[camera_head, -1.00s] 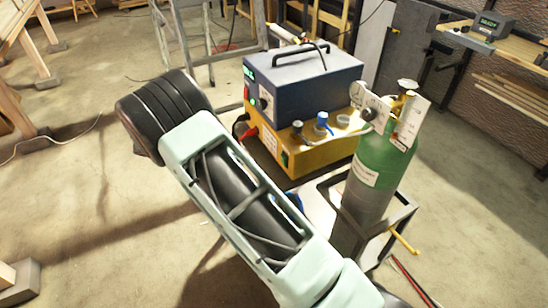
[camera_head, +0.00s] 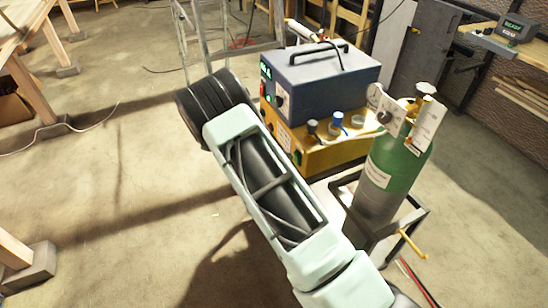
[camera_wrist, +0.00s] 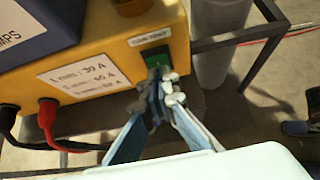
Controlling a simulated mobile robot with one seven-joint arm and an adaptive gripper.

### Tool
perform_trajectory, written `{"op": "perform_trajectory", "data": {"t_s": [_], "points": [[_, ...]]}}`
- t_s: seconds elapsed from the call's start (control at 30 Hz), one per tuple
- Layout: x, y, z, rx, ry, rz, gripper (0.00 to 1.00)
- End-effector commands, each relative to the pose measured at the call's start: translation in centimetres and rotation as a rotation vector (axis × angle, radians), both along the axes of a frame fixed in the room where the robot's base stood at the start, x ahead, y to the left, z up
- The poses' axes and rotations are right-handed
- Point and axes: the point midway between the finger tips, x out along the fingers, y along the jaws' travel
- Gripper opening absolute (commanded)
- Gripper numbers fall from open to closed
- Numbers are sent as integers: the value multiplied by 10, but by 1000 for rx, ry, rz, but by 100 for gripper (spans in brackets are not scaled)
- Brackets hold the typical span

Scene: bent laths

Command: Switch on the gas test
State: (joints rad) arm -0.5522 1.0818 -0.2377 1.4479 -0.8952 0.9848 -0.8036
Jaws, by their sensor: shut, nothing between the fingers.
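A yellow unit (camera_head: 345,155) stands under a dark blue box in the head view, and its yellow front fills the upper left of the wrist view (camera_wrist: 95,75). A small green switch (camera_wrist: 153,57) sits at the right of this front, below a white label (camera_wrist: 150,33) that seems to read "GAS TEST". My gripper (camera_wrist: 166,82) is shut and empty, with its fingertips just below and in front of the switch, partly overlapping its lower edge. I cannot tell whether they touch it.
The dark blue box (camera_head: 318,83) rests on the yellow unit. A green-topped gas cylinder (camera_head: 393,165) stands at its right in a dark frame (camera_head: 420,214). A red plug with its cable (camera_wrist: 47,118) and a black cable are at the front's left. Open floor lies at left.

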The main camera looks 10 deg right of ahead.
Motion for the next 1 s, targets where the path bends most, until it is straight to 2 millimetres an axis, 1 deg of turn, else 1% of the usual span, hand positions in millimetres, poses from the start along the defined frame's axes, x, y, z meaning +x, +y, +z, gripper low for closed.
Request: {"op": "perform_trajectory", "data": {"t_s": [0.13,0.47,0.57,0.7,0.73,0.77,1.0], "points": [[2,-7,1,0,0,1,0],[2,-8,1,0,2,1,0],[3,-11,3,22,8,-3,0],[5,-20,9,98,32,-6,0],[4,-17,4,93,34,0,0],[4,-17,3,90,34,1,0],[5,-17,6,88,32,0,0]]}}
